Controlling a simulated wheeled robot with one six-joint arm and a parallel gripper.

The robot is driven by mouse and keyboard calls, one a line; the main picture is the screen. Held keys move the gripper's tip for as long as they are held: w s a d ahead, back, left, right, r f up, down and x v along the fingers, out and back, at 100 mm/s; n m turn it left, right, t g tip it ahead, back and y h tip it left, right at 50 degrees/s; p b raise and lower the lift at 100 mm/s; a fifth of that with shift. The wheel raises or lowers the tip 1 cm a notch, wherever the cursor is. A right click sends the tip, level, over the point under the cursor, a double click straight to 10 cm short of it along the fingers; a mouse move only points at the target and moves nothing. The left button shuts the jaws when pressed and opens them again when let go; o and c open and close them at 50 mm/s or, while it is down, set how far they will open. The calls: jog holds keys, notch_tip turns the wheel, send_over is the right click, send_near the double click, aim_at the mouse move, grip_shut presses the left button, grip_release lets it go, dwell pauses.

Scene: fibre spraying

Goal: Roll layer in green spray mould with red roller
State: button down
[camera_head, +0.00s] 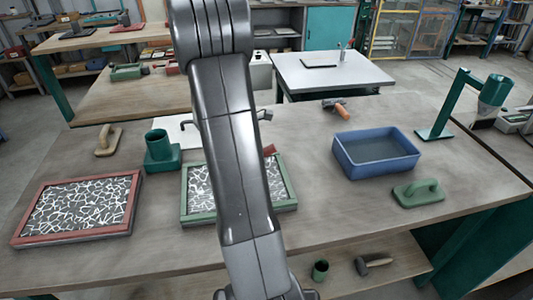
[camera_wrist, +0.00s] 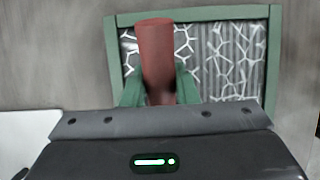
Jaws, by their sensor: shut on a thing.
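The green spray mould (camera_head: 285,207) lies on the workbench, partly hidden behind my arm in the head view. Its green frame (camera_wrist: 192,13) also shows in the wrist view. Inside it is a layer of white, web-like fibres (camera_wrist: 233,45) over a grey striped base. My gripper (camera_wrist: 158,88) is shut on the red roller (camera_wrist: 157,50), whose red cylindrical part stands between the green fingers, over the left part of the mould. A small red piece of it (camera_head: 269,150) shows beside my arm in the head view. I cannot tell whether the roller touches the layer.
A red-framed mould (camera_head: 78,235) with a similar layer lies left. A green cup holder (camera_head: 161,152) and wooden float (camera_head: 108,141) stand behind it. A blue tray (camera_head: 376,168), green float (camera_head: 418,193) and green stand (camera_head: 437,131) are right. Bench between mould and tray is clear.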

jog(key=shift+s+a+p, duration=0.2)
jog(key=shift+s+a, duration=0.05)
jog(key=shift+a, duration=0.95)
jog(key=shift+s+a+p, duration=0.2)
jog(key=shift+a+p, duration=0.05)
jog(key=shift+a, duration=1)
jog(key=shift+s+a+p, duration=0.2)
jog(key=shift+s+a, duration=0.05)
jog(key=shift+a, duration=0.95)
jog(key=shift+s+a+p, duration=0.15)
jog(key=shift+s+a, duration=0.1)
jog(key=shift+a, duration=0.9)
jog(key=shift+s+a+p, duration=0.15)
jog(key=shift+s+a, duration=0.1)
jog(key=shift+a, duration=0.9)
jog(key=shift+w+d, duration=0.4)
jog(key=shift+d, duration=1.55)
jog(key=shift+w+d, duration=0.4)
jog(key=shift+d, duration=1.55)
jog(key=shift+w+d, duration=0.4)
jog(key=shift+d, duration=1.55)
jog(key=shift+w+d+f+p, duration=0.1)
jog(key=shift+w+d+p, duration=0.2)
jog(key=shift+d, duration=1.6)
jog(key=shift+w+d+p, duration=0.15)
jog(key=shift+w+d, duration=0.3)
jog(key=shift+d, duration=1.5)
jog(key=shift+w+d+f+p, duration=0.1)
jog(key=shift+w+d+p, duration=0.2)
jog(key=shift+d, duration=1.6)
